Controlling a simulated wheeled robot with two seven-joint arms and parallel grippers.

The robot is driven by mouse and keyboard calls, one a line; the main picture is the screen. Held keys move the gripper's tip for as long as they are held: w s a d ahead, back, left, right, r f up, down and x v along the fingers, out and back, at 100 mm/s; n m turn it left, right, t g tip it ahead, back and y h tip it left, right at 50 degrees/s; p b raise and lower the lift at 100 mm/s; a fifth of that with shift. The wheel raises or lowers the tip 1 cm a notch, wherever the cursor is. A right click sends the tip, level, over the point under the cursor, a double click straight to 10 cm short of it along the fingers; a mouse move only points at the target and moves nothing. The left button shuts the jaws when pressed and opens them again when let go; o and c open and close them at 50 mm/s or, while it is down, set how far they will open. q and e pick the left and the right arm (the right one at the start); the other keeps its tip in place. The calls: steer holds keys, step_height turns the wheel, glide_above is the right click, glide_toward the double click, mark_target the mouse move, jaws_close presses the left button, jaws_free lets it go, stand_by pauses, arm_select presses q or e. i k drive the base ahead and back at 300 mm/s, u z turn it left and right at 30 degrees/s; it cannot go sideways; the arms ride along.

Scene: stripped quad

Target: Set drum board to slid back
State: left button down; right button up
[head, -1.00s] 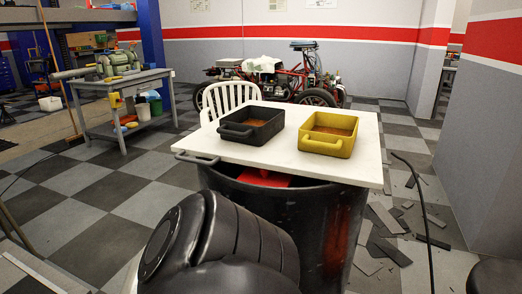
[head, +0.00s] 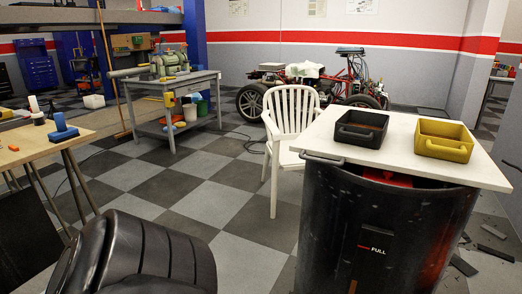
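The white drum board (head: 400,160) lies on top of a black drum (head: 335,215) at the right of the head view. A gap at the front left shows something red (head: 388,177) under the board. A black tray (head: 361,128) and a yellow tray (head: 443,139) stand on the board. The drum's front has a label reading "PULL" (head: 377,249). Neither of my grippers shows; a black arm part of mine is at the bottom left.
A white chair (head: 291,112) stands just left of the drum. A wooden table (head: 92,122) with blue items is at the left, and a grey workbench (head: 205,80) stands behind. The checkered floor between them is clear. Dark scraps lie on the floor at the right.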

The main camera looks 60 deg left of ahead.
mark_target(396, 153)
steer(key=u, duration=1.35)
steer(key=i, duration=0.4)
